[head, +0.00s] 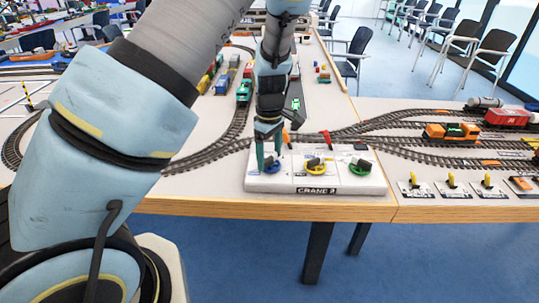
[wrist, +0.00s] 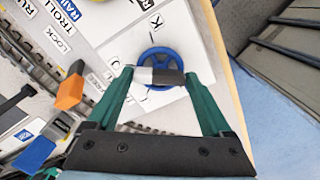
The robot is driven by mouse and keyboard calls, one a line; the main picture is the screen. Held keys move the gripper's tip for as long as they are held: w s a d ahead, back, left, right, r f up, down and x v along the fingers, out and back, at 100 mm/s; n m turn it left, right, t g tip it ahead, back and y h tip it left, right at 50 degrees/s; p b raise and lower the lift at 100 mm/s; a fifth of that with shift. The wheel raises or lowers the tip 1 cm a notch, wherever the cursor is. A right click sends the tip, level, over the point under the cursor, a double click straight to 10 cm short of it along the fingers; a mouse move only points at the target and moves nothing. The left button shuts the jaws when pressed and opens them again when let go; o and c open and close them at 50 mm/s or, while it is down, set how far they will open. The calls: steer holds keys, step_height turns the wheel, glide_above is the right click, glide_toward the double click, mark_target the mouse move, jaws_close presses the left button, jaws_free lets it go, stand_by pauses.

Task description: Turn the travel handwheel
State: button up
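The white control panel (head: 290,184) marked CRANE sits at the table's front edge. It carries a blue handwheel on the left, a yellow handwheel (head: 314,167) in the middle and a green handwheel (head: 360,168) on the right. I cannot read which label says travel. My gripper (head: 269,163) points down over the panel's left end and partly hides the blue wheel. In the wrist view the blue handwheel (wrist: 160,60) lies between the green fingers, with a grey-and-black bar across it. The fingers stand apart; contact with the bar is unclear.
Toy tracks (head: 420,150) run behind and right of the panel, with an orange engine (head: 450,132). A red lever (head: 326,138) stands at the panel's back. Several yellow levers (head: 451,181) line the front right. The wrist view shows an orange block-shaped end (wrist: 70,92) left of the fingers.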

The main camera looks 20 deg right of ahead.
steer(key=c, duration=0.9)
steer(key=shift+c, duration=0.2)
steer(key=shift+m, duration=0.4)
steer(key=m, duration=0.3)
steer(key=shift+w+b, duration=0.1)
steer(key=shift+b, duration=0.3)
steer(key=m, duration=0.3)
steer(key=shift+m+b, duration=0.3)
steer(key=shift+b, duration=0.05)
steer(key=m+b, duration=0.1)
steer(key=m, duration=0.5)
steer(key=shift+m, duration=0.4)
steer(key=o, duration=1.2)
steer(key=shift+o, duration=0.2)
